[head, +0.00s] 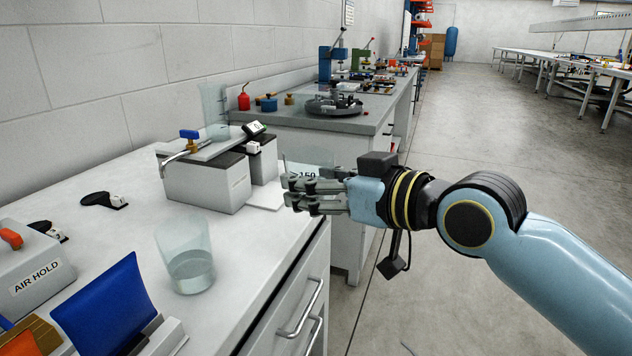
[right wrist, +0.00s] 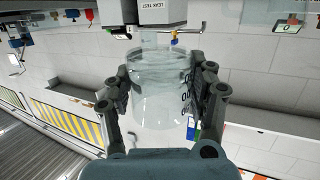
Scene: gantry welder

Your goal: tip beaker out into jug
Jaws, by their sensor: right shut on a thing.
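A clear glass beaker with dark "150" markings (head: 306,174) is in my right gripper (head: 297,191), held over the right edge of the white bench. In the right wrist view the beaker (right wrist: 158,88) sits between the two fingers of the gripper (right wrist: 163,90), which press on its sides. It looks roughly upright; I cannot tell how much liquid it holds. A clear, wide-mouthed vessel that looks like the jug (head: 186,256) stands upright on the bench, left of and nearer than the gripper, with some clear liquid in its bottom. The beaker is apart from it. My left gripper is not in view.
A grey box fixture with a blue-handled tap (head: 205,182) stands behind the jug. A tall clear vessel (head: 214,104) is beyond it. A blue panel (head: 105,308) and an "AIR HOLD" box (head: 35,279) are at the left front.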

